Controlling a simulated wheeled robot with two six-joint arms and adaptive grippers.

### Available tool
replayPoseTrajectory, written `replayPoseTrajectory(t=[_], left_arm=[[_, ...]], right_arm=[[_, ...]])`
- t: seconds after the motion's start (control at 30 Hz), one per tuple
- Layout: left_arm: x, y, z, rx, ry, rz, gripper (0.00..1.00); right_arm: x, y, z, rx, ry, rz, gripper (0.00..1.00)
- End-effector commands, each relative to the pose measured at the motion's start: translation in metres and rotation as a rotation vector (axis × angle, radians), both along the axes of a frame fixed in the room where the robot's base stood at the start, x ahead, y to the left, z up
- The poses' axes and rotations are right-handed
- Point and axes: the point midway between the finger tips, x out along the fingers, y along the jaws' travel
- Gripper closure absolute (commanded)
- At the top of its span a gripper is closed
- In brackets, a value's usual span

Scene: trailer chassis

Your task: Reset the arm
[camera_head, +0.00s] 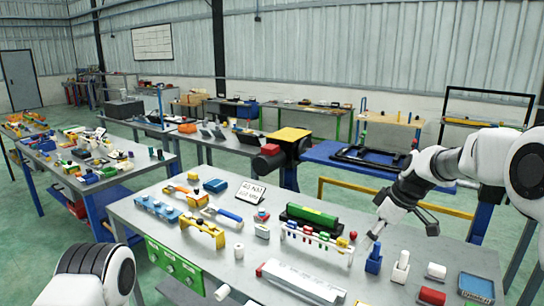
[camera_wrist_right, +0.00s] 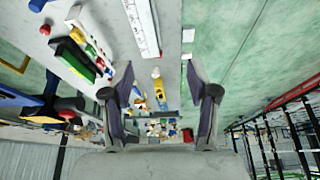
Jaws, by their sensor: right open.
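My right arm comes in from the right in the head view. Its right gripper (camera_head: 403,222) hangs above the right part of the grey workbench (camera_head: 210,265), near a blue block-like holder (camera_head: 374,258) and a white one (camera_head: 401,266). In the right wrist view the two fingers of the right gripper (camera_wrist_right: 163,88) stand wide apart with nothing between them. Of my left arm, only a white rounded link shows at the lower left of the head view. The left gripper is out of view.
The bench is crowded: a rack of coloured pieces (camera_head: 315,240), a green block (camera_head: 312,215), a long white strip (camera_head: 303,283), a yellow bridge-shaped holder (camera_head: 203,231) and a blue tray (camera_head: 477,287). A blue table (camera_head: 345,160) stands behind. Green floor is free at the right.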

Motion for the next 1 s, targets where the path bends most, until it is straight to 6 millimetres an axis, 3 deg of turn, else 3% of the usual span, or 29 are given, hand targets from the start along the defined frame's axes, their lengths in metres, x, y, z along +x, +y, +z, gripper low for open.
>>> replayPoseTrajectory(t=[0.03, 0.17, 0.37, 0.57, 0.67, 0.77, 0.87, 1.0], left_arm=[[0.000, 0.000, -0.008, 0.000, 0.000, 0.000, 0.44], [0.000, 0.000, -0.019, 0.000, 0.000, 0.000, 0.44], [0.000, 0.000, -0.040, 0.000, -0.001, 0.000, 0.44], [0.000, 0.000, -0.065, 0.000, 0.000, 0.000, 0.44], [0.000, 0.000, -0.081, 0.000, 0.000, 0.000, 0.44], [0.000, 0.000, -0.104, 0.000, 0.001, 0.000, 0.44], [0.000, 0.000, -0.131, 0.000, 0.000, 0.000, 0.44], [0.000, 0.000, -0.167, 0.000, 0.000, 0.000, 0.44]], right_arm=[[-0.001, 0.000, -0.017, 0.001, 0.013, 0.000, 0.41], [-0.003, 0.001, -0.044, -0.002, 0.041, 0.002, 0.41], [-0.012, 0.003, -0.100, -0.004, 0.102, 0.006, 0.41], [-0.041, 0.008, -0.180, -0.007, 0.218, 0.017, 0.41], [-0.065, 0.010, -0.230, -0.014, 0.296, 0.026, 0.41], [-0.101, 0.011, -0.300, -0.032, 0.389, 0.029, 0.41], [-0.153, 0.011, -0.382, -0.068, 0.493, 0.005, 0.41], [-0.240, 0.006, -0.485, -0.144, 0.615, -0.072, 0.41]])
